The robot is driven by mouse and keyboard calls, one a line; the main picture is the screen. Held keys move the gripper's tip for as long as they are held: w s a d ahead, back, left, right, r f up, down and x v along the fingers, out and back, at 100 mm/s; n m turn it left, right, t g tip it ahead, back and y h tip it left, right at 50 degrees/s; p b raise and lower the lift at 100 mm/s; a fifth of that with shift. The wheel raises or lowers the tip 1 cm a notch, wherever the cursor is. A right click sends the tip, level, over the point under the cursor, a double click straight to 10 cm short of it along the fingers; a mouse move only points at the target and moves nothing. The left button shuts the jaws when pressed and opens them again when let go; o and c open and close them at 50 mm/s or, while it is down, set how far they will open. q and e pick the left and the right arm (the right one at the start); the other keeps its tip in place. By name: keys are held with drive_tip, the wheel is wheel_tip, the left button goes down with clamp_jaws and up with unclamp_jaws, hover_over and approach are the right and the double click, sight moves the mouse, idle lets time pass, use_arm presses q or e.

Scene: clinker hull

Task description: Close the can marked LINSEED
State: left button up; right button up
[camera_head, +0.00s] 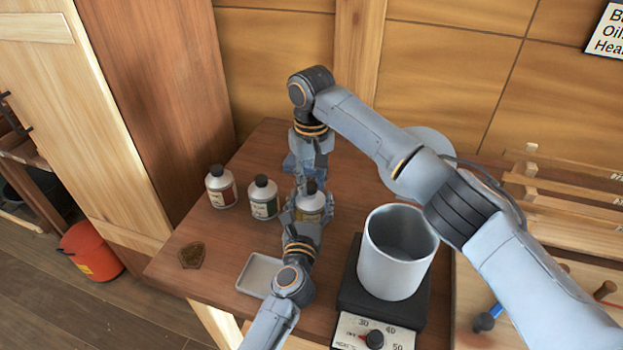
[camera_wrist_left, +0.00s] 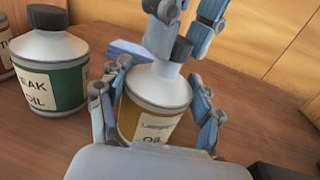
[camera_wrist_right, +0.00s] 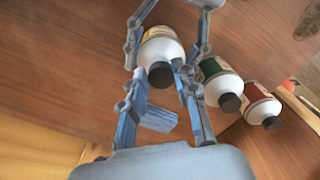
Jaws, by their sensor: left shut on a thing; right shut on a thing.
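The can with the yellow label (camera_head: 311,205) stands upright on the bench; in the left wrist view its label (camera_wrist_left: 156,130) seems to read LINSEED OIL, the first word small. My left gripper (camera_head: 303,215) is shut around its body, with fingers on both sides. Its dark cap (camera_wrist_left: 182,49) is on top of the neck; it also shows in the right wrist view (camera_wrist_right: 160,74). My right gripper (camera_head: 311,176) comes from behind and above and is shut on the cap. Whether the cap is fully seated cannot be told.
A green-label can (camera_head: 263,198) and red-label can (camera_head: 221,187) stand to the left. A white tray (camera_head: 258,274) and a brown piece (camera_head: 191,255) lie in front. A metal pot (camera_head: 395,262) on a dial heater (camera_head: 352,333) is close at right. A blue block (camera_wrist_right: 158,119) lies behind.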

drive_tip(key=shift+f, duration=0.3)
